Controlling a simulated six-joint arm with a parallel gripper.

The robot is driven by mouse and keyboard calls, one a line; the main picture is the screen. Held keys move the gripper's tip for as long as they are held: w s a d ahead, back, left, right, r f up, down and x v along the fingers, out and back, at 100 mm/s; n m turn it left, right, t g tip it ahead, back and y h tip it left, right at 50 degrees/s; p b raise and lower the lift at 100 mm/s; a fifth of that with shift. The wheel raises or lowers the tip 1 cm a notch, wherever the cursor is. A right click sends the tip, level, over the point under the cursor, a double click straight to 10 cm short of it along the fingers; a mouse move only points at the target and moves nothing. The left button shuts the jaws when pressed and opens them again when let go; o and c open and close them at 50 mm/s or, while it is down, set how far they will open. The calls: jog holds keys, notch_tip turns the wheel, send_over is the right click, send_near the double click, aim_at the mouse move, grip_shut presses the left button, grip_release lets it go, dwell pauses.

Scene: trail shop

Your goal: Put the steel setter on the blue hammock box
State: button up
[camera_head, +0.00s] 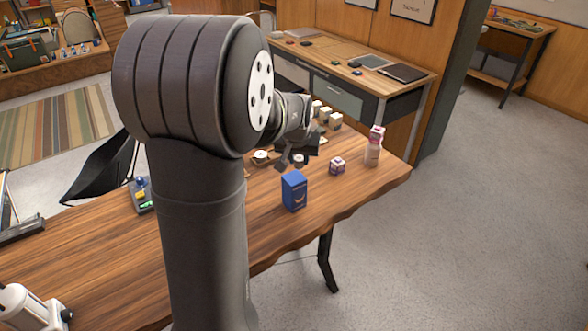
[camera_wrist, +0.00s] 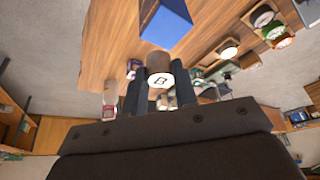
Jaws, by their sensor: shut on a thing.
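The blue hammock box (camera_head: 294,192) stands upright on the wooden table, near its front edge. It also shows at the top of the wrist view (camera_wrist: 166,24). My gripper (camera_head: 291,160) is above the table, just behind and above the box in the head view. It is shut on a short round piece, apparently the steel setter (camera_wrist: 158,68), with brownish sides and a pale end bearing a dark mark. The setter is held apart from the box. My arm hides part of the table in the head view.
A small pink-and-white box (camera_head: 337,166) stands right of the blue box, with a pink-topped stack (camera_head: 373,147) farther right. Pale boxes (camera_head: 325,114) stand behind my gripper. A tray of coloured pieces (camera_head: 143,194) is at left. Table near the blue box's front is clear.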

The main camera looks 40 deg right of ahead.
jog(key=shift+w+a+f, duration=0.2)
jog(key=shift+w+f, duration=0.3)
jog(key=shift+w, duration=0.3)
jog(key=shift+f, duration=2)
jog(key=shift+f, duration=0.1)
jog(key=o, duration=1)
jog(key=shift+o, duration=0.2)
jog(key=shift+r, duration=0.3)
jog(key=v, duration=1.1)
jog(key=shift+r, duration=0.25)
jog(key=shift+s+a, duration=0.1)
